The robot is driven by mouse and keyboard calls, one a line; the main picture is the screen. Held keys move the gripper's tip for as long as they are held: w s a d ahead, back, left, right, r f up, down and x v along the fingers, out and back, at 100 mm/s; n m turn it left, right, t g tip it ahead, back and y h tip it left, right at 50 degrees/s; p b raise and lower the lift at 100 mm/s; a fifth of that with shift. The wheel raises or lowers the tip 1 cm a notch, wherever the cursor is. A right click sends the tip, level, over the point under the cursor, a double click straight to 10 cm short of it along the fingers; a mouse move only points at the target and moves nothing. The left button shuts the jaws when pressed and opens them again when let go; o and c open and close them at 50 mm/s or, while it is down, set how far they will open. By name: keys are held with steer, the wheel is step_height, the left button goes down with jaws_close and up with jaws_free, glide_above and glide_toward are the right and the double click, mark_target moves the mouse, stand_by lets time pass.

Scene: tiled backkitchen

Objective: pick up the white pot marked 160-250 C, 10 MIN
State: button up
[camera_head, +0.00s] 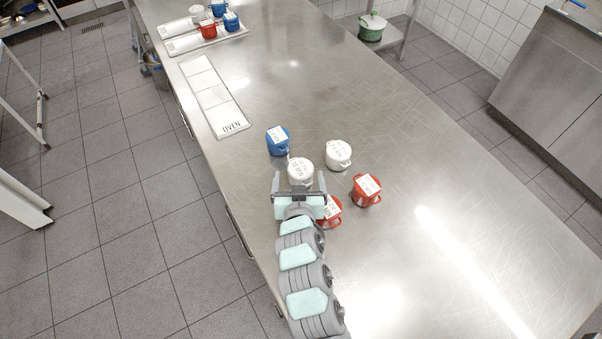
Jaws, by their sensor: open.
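Two white lidded pots stand on the steel table. The nearer white pot (300,167) has dark print on its lid that seems to include "10 MIN"; the rest is too small to read surely. The other white pot (338,153) stands just behind it to the right, its print also unclear. My gripper (300,180) is open at the near side of the nearer white pot. Its two fingers show left and right of that pot's lower part, which the gripper partly hides. I cannot tell whether they touch it.
A blue pot (278,141) stands left behind the nearer white pot. A red pot (366,190) stands to the right; another red pot (331,214) is partly hidden beside my arm. A white tray marked OVEN (232,127) lies empty. Far trays (178,46) hold more pots.

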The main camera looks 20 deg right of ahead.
mark_target(301, 172)
steer(key=x, duration=0.4)
steer(key=shift+s+d, duration=0.1)
steer(key=shift+d, duration=0.15)
steer(key=shift+w+d, duration=0.15)
steer(key=shift+w, duration=0.35)
steer(key=shift+f, duration=0.1)
steer(key=c, duration=1.8)
